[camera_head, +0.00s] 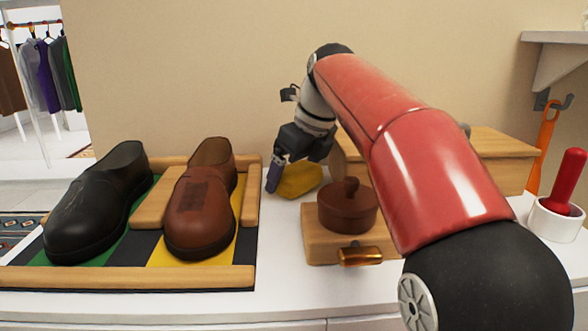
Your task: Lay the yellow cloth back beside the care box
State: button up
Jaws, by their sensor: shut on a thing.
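The yellow cloth (302,180) is on or just above the white top, to the left of the wooden care box (502,147). My gripper (274,179) points down at the cloth's left end and is shut on it. The fingers hide part of that end, and I cannot tell whether the cloth's underside fully touches the top. My red arm reaches in from the right and covers much of the box's front and middle.
A brown lidded pot (347,206) sits on a wooden block (318,246) with a copper-coloured piece (361,256) in front. A black shoe (92,205) and brown shoe (200,215) stand in a wooden-edged tray (130,278) at left. A white cup (556,218) stands far right.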

aim_at(307, 169)
jog(key=shift+f, duration=0.2)
jog(key=o, duration=0.8)
jog(key=shift+c, duration=0.2)
jog(key=shift+r, duration=0.1)
jog(key=p+v, duration=0.1)
jog(key=v, duration=0.6)
jog(key=shift+p, duration=0.4)
jog(key=shift+s+d+r, duration=0.1)
jog(key=shift+r, duration=0.2)
